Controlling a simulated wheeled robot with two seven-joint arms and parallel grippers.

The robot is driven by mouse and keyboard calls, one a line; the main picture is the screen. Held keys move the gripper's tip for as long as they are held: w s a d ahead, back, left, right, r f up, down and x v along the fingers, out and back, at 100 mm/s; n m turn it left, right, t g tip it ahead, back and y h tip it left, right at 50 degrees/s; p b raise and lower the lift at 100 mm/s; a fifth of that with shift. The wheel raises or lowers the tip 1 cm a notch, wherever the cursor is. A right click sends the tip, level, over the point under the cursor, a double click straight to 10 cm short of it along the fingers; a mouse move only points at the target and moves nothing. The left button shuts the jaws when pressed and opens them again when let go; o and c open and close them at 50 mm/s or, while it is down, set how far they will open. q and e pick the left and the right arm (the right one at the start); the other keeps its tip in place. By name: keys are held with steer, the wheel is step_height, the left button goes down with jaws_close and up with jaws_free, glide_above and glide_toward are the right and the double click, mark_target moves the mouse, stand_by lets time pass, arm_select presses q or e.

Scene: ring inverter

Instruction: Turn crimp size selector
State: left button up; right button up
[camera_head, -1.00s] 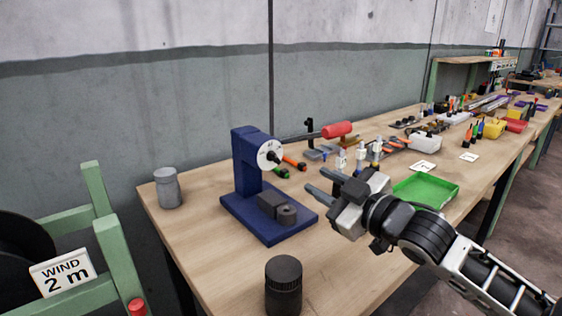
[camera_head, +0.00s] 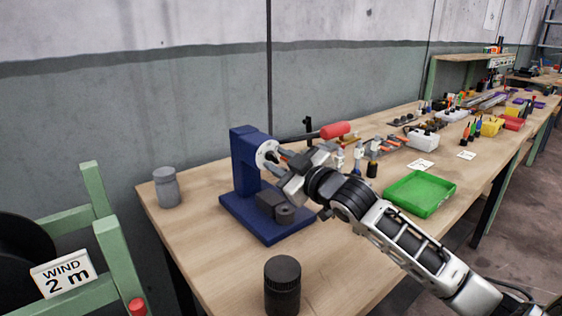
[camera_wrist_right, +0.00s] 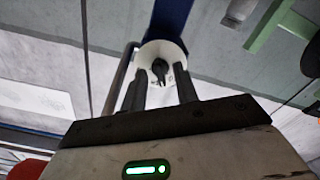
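The blue crimp press (camera_head: 243,172) stands on the near left part of the bench. Its selector is a white round dial (camera_head: 263,149) with a black knob in the middle, mostly behind my fingers in the head view. In the right wrist view the dial (camera_wrist_right: 173,50) and the black knob (camera_wrist_right: 160,68) are straight ahead. My right gripper (camera_head: 275,161) is open at the dial, with one finger on each side of the knob. The wrist view shows gaps between fingers and knob; whether the tips touch the dial I cannot tell. My left gripper is not in view.
A grey jar (camera_head: 167,188) stands left of the press, and a black jar (camera_head: 282,288) in front. A red-handled tool (camera_head: 335,130) lies behind my gripper. A green tray (camera_head: 420,194) is to the right. The bench front is mostly clear.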

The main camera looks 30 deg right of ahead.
jaws_close()
steer(key=n+p, duration=0.1)
steer(key=n, duration=0.1)
steer(key=shift+r+n+p, duration=0.1)
steer(key=shift+n+p, duration=0.2)
steer(key=shift+p, duration=0.1)
steer(key=shift+n+p, duration=0.65)
steer(key=shift+n, duration=0.95)
jaws_free()
